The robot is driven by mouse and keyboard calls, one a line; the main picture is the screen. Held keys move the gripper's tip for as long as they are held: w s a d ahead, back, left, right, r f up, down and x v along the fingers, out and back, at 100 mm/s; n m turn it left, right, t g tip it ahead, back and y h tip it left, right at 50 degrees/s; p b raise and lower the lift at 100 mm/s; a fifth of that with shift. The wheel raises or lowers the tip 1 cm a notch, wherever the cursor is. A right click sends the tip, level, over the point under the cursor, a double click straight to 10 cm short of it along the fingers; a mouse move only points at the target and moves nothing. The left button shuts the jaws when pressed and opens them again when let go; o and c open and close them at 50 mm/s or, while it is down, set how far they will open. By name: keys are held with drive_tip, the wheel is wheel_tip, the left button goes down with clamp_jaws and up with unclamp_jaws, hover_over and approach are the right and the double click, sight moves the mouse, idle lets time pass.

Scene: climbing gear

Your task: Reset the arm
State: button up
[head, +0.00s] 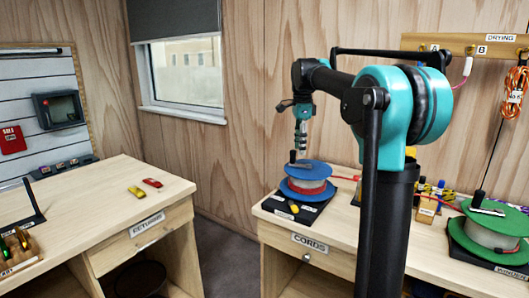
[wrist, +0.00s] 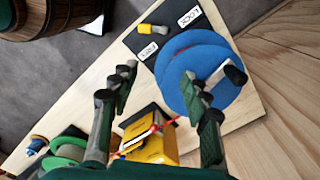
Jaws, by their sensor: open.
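My gripper (head: 301,148) hangs from my teal and black arm, pointing down above the blue spool (head: 308,168) on the right-hand bench. In the wrist view my gripper (wrist: 163,88) has its two dark fingers spread wide, with nothing held between them. The blue spool (wrist: 180,85) shows beside and partly behind the right finger there, with a crank handle (wrist: 233,73) on it. My gripper is apart from the spool. The arm hides part of the bench behind it.
The bench labelled CORDS (head: 309,242) also carries a green spool (head: 490,235) at right and a yellow block (wrist: 152,148). Cords hang from a labelled rack (head: 465,45). A second bench (head: 100,205) at left holds red and yellow pieces. Floor (head: 222,245) is clear between the benches.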

drive_tip(key=s+d+f+n+t, duration=0.2)
drive_tip(key=s+f+n, duration=0.6)
drive_tip(key=s+f, duration=0.7)
drive_tip(key=s+d+f+n+t, duration=0.2)
drive_tip(key=s+d+f+n, duration=0.2)
drive_tip(key=s+f+n, duration=0.5)
drive_tip(key=s+f, duration=0.6)
drive_tip(key=f, duration=0.2)
drive_tip(key=shift+s+d+f, duration=0.15)
drive_tip(key=shift+s, duration=0.1)
drive_tip(key=shift+c, duration=0.6)
